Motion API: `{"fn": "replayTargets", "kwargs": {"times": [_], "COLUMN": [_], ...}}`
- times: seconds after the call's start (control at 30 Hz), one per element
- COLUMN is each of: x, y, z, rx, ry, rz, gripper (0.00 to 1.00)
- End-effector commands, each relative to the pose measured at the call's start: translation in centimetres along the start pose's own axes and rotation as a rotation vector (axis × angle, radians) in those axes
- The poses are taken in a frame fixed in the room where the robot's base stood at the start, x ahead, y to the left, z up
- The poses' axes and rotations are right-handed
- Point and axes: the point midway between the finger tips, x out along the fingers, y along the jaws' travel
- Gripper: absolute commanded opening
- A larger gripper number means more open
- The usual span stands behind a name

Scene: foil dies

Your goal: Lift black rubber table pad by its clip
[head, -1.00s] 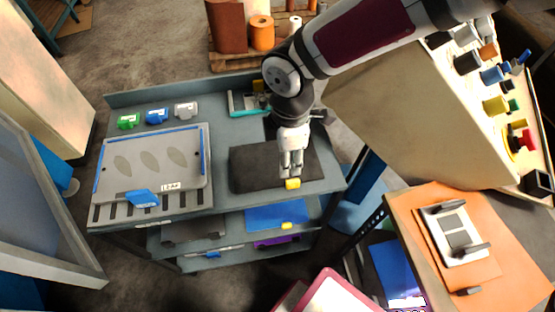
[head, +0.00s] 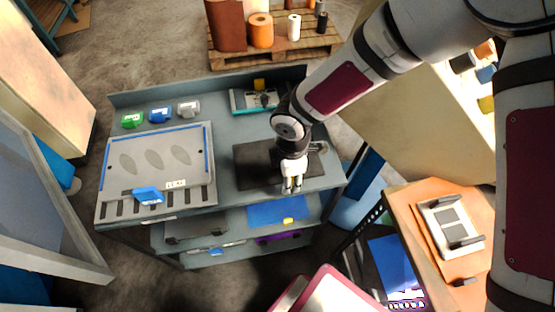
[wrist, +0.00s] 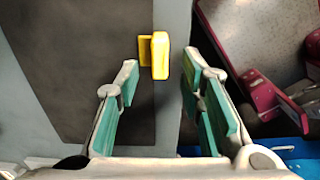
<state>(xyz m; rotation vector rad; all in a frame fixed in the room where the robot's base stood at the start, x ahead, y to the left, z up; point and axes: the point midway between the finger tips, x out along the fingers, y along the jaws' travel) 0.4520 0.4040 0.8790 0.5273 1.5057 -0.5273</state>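The black rubber table pad (head: 255,165) lies flat on the cart's grey-blue top, towards its right side. In the wrist view the pad (wrist: 85,60) fills the left part. Its yellow clip (wrist: 159,55) sits on the pad's edge. My gripper (head: 291,190) points down over the pad's front edge and hides the clip in the head view. In the wrist view my gripper (wrist: 162,66) is open, with one finger on each side of the clip's line. The clip shows near the fingertips with gaps on both sides; I see no contact.
A grey plate (head: 155,165) with leaf shapes lies left on the cart top (head: 222,185). Green (head: 132,120), blue and grey clips stand behind it. A blue pad (head: 275,210) with a yellow clip lies on the shelf below. An orange-topped bench (head: 470,270) stands right.

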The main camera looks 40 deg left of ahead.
Motion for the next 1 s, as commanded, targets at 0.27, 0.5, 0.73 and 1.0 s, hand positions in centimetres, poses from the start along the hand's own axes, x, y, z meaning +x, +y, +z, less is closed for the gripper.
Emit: {"fn": "replayTargets", "kwargs": {"times": [0.27,0.5,0.73,1.0], "x": [0.0,-0.1,-0.4,-3.1], "y": [0.0,0.1,0.1,0.2], "z": [0.0,0.0,0.1,0.2], "rx": [0.001,0.001,0.001,0.002], "ry": [0.0,0.0,0.0,0.0], "rz": [0.0,0.001,0.002,0.005], "gripper": [0.0,0.0,0.0,0.0]}}
